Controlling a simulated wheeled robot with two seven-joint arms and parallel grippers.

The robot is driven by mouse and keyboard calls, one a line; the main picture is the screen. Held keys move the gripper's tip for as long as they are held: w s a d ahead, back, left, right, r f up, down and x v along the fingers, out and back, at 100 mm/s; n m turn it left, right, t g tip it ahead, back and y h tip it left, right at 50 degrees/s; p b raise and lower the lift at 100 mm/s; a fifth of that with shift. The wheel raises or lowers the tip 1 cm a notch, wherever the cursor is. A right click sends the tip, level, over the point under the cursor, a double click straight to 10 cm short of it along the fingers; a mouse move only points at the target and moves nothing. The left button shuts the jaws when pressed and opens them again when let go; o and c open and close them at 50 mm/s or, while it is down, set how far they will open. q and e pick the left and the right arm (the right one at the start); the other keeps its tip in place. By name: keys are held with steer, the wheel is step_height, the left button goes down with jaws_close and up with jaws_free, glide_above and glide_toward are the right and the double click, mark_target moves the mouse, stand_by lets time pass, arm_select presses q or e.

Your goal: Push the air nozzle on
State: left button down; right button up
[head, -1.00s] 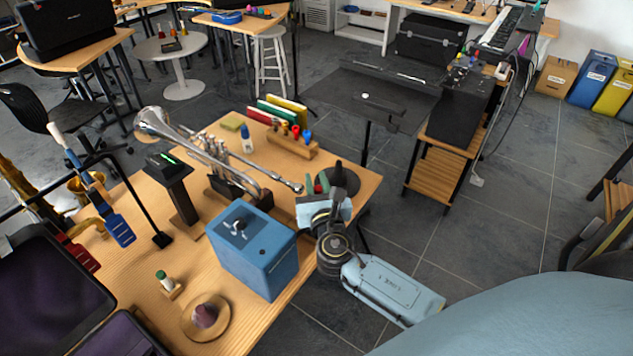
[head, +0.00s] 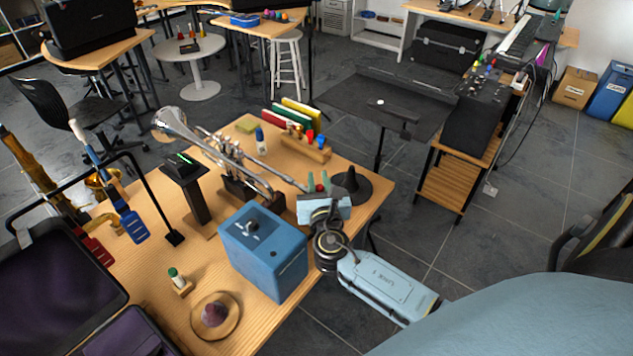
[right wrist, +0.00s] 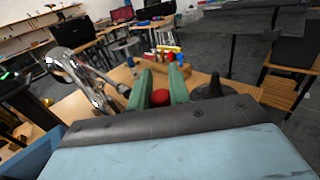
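My right gripper (head: 318,184) hangs over the right edge of the wooden table, with its green fingers pointing towards the table's far side. In the right wrist view its fingers (right wrist: 162,90) stand close on both sides of a round red piece (right wrist: 160,97) and seem to grip it; this may be the air nozzle, but its far end is hidden. A blue box (head: 262,268) with a dark fitting (head: 250,227) on top stands left of the gripper, apart from it. A dark cone on a round base (head: 351,184) stands just right of the fingers. My left gripper is not in view.
A silver trumpet (head: 225,152) rests on a stand behind the blue box. A wooden rack (head: 312,151) with coloured pieces stands beyond the fingers. A wooden dish (head: 232,332) and a small green-capped bottle (head: 175,273) are near the front.

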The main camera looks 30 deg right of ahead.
steer(key=o, duration=0.5)
steer(key=shift+w+a, duration=0.1)
steer(key=shift+w, duration=0.15)
steer(key=shift+c, duration=0.2)
steer(key=shift+s, duration=0.1)
steer(key=v, duration=1.3)
steer(key=shift+s, duration=0.15)
